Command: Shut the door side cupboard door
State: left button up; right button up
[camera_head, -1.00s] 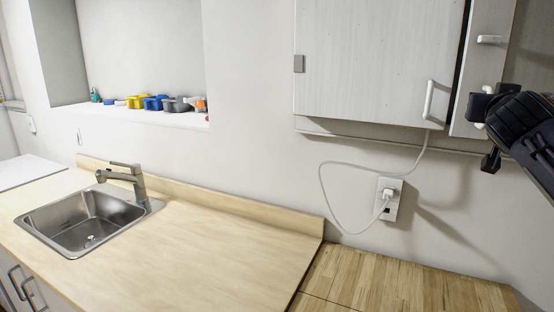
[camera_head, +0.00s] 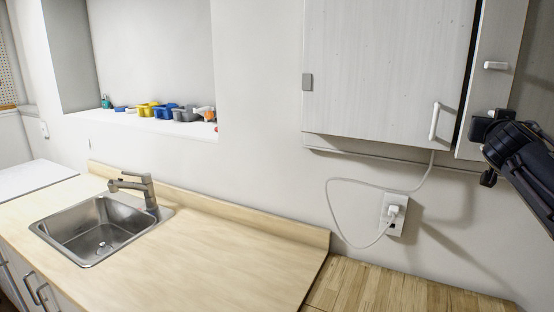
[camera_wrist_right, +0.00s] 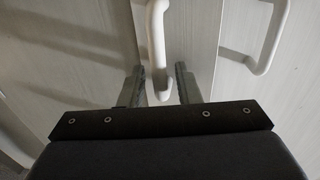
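The wall cupboard shows at the upper right of the head view. Its left door (camera_head: 385,65) looks flat and closed. Its right door (camera_head: 497,95) stands at an angle, with a dark gap between the two. Each has a white handle, on the left door (camera_head: 435,121) and on the right door (camera_head: 496,65). My right gripper (camera_head: 485,150) is at the right door's lower part. In the right wrist view its fingers (camera_wrist_right: 160,85) are apart, on either side of a white handle (camera_wrist_right: 156,35); firm contact is unclear. Another handle (camera_wrist_right: 271,35) is farther right. My left gripper is out of view.
A wooden counter (camera_head: 220,245) with a steel sink (camera_head: 95,235) and faucet (camera_head: 140,188) runs along the wall. A cable hangs below the cupboard to a wall outlet (camera_head: 395,213). Coloured items (camera_head: 165,112) sit in a niche at the left.

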jog(key=shift+c, duration=0.4)
grip_shut()
jog(key=shift+w, duration=0.2)
jog(key=shift+w+d+m+g+h, duration=0.2)
jog(key=shift+w+d+h, duration=0.05)
jog(key=shift+w, duration=0.35)
jog(key=shift+w+d+m+g+h, duration=0.2)
jog(key=shift+w+d+h, duration=0.1)
jog(key=shift+w, duration=0.35)
jog(key=shift+w+d+m+g+h, duration=0.2)
jog(key=shift+w+h, duration=0.05)
jog(key=shift+w, duration=0.35)
jog(key=shift+w, duration=0.1)
